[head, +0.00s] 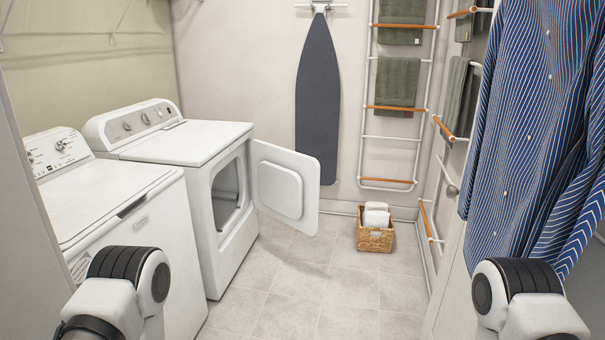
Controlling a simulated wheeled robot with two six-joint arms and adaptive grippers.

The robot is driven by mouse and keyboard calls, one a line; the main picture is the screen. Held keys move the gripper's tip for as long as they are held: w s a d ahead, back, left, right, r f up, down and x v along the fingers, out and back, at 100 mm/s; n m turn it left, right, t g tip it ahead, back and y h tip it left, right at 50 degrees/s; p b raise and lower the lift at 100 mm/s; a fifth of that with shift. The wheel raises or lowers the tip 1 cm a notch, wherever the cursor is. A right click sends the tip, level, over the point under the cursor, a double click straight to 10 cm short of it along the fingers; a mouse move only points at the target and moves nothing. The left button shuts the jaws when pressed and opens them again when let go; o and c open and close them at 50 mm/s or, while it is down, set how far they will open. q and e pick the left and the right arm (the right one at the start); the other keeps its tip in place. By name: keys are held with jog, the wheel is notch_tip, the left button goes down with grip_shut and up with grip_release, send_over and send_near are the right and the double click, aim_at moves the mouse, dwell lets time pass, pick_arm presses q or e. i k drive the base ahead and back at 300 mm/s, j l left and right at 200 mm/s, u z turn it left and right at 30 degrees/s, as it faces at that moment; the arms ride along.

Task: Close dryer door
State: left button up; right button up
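The white dryer (180,146) stands on the left, beyond the washer. Its door (297,188) is open and swung out to the right, hinged at the far side of the dark round-cornered opening (227,190). The inner face of the door, with a raised panel, faces me. My two arms show only as white and black links at the lower left and lower right corners. Neither gripper is in view, and both arms are well short of the door.
A white washer (108,205) stands nearer on the left. A wicker basket (375,240) sits on the floor beyond the door. A striped blue shirt (525,130) hangs at the right. An ironing board (317,100) and towel racks (386,184) line the walls. The middle floor is clear.

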aim_at(285, 183)
jog(key=i+j, duration=0.1)
jog(key=i, duration=2.05)
jog(key=i+l+u, duration=0.2)
jog(key=i, duration=0.3)
jog(key=i+l+u, duration=0.2)
jog(key=i, duration=0.25)
jog(key=i+l+u, duration=0.25)
jog(key=i, duration=0.2)
jog(key=i+l+u, duration=0.3)
jog(key=l, duration=0.15)
jog(key=i+l+u, duration=0.15)
jog(key=l+u, duration=0.15)
jog(key=l, duration=0.15)
jog(key=i+l+u, duration=0.1)
jog(key=l+u, duration=0.2)
jog(key=l, duration=0.2)
jog(key=i+l+u, duration=0.1)
jog(key=l+u, duration=0.2)
jog(key=l, duration=0.25)
jog(key=l+u, duration=0.3)
jog(key=l, duration=0.25)
